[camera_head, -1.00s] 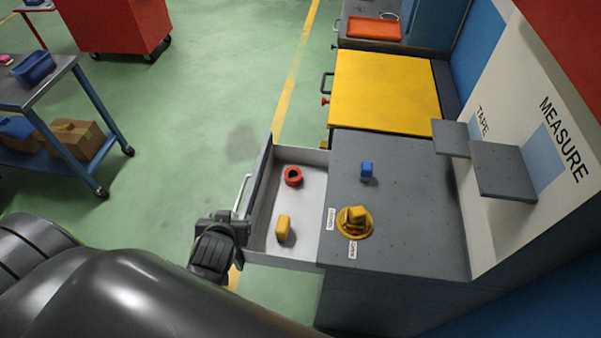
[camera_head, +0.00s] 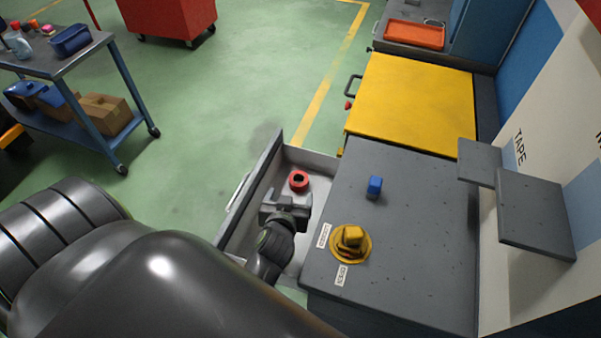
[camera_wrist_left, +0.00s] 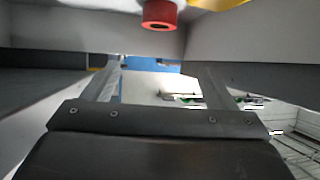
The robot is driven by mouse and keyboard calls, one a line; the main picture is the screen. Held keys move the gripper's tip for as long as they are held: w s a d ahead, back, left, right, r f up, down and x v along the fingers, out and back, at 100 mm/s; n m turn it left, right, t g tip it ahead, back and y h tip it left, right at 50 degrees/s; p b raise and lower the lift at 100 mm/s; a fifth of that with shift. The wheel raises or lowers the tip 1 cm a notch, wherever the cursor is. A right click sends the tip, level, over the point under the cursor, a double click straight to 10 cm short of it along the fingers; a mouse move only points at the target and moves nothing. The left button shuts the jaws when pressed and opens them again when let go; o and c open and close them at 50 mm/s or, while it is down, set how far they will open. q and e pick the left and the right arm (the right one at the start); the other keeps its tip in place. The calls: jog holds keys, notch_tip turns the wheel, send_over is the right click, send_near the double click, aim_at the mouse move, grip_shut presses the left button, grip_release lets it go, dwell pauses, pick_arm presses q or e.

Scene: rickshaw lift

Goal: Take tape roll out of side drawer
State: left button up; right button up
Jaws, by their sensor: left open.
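The red tape roll (camera_head: 299,181) lies in the far part of the open side drawer (camera_head: 262,180). It also shows at the top middle of the left wrist view (camera_wrist_left: 160,13). My left gripper (camera_head: 287,199) is open and empty, over the drawer, just on the near side of the roll and apart from it. Both fingers show in the left wrist view (camera_wrist_left: 163,70), with nothing between them. My arm and gripper hide the near part of the drawer. My right gripper is not in view.
Grey shelves (camera_head: 535,215) stick out from the wall. A blue cart (camera_head: 85,105) stands left, with green floor between.

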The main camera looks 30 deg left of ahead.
pick_arm(q)
notch_tip(320, 180, down, 2)
jog(key=shift+w+f+b, duration=0.1)
jog(key=shift+b, duration=0.6)
jog(key=shift+d+f, duration=0.1)
jog(key=shift+f, duration=0.1)
jog(key=shift+w+f, duration=0.1)
jog(key=shift+w, duration=0.05)
send_near(300, 176)
jog(key=shift+w+a+f, duration=0.3)
jog(key=shift+w+a, duration=0.05)
jog(key=shift+w+a+f, duration=0.15)
jog(key=shift+w+a, duration=0.1)
jog(key=shift+w, duration=0.35)
jog(key=shift+p+x, duration=0.4)
jog(key=shift+x, duration=1.65)
jog(key=shift+d, duration=0.1)
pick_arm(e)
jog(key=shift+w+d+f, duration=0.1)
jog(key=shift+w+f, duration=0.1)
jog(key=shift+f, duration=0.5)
pick_arm(q)
jog(key=shift+c, duration=0.2)
jog(key=c, duration=1)
